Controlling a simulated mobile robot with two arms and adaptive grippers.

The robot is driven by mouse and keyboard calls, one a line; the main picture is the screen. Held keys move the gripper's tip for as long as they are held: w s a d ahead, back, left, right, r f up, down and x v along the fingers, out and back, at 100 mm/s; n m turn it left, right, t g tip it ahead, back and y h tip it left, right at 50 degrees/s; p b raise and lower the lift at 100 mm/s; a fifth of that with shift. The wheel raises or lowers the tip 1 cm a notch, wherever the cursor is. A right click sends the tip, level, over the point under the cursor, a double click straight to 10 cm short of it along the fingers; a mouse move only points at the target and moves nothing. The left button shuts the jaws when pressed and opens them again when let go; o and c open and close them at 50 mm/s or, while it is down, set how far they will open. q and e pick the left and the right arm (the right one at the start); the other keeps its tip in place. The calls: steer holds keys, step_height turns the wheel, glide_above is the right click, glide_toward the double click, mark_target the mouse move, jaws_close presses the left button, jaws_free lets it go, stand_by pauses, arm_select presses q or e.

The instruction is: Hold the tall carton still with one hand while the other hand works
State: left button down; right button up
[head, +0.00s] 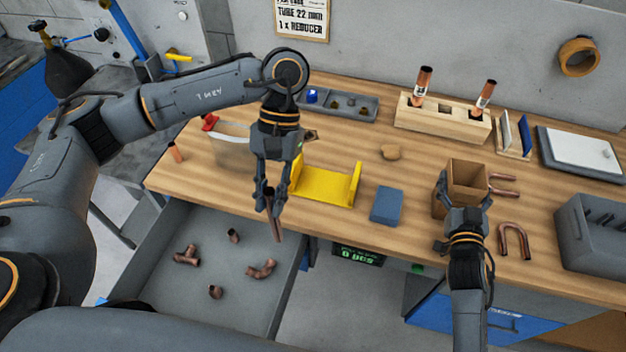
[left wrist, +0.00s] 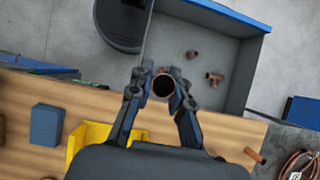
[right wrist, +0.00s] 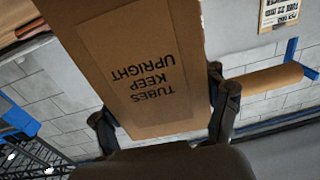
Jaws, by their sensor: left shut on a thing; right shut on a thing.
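The tall carton (head: 467,176) is brown cardboard, open at the top, and stands on the right part of the bench. My right gripper (head: 461,212) is shut on it from the near side. In the right wrist view the carton (right wrist: 150,75) sits between the fingers, with "TUBES KEEP UPRIGHT" printed on it, upside down in the picture. The tube (left wrist: 163,86) shows end-on in the left wrist view. The carton's inside is mostly hidden.
A yellow cradle (head: 325,190) and blue block (head: 387,205) lie between my grippers. A wooden rack (head: 442,118) holds two copper tubes behind. Copper U-bends (head: 515,240) and a grey bin (head: 592,235) are right of the carton. The open drawer (head: 175,285) holds several copper fittings.

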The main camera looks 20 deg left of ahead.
arm_select(q)
steer(key=w+d+r+n+t+h, duration=0.1)
steer(key=w+d+r+n+t, duration=0.2)
steer(key=w+d+n, duration=0.4)
steer(key=w+d+r+n+t+h, duration=0.1)
steer(key=w+d+r+n+t, duration=0.2)
steer(key=w+d+n, duration=0.5)
steer(key=w+d+r+n+t+h, duration=0.1)
steer(key=w+d+r+n+t, duration=0.3)
steer(key=d+n, duration=0.9)
steer(key=shift+w+d+t+h, duration=0.35)
steer(key=shift+w+d, duration=1.35)
steer(key=shift+d, duration=2.3)
steer(key=shift+r, duration=0.1)
step_height(320, 180, down, 9)
steer(key=shift+f, duration=0.2)
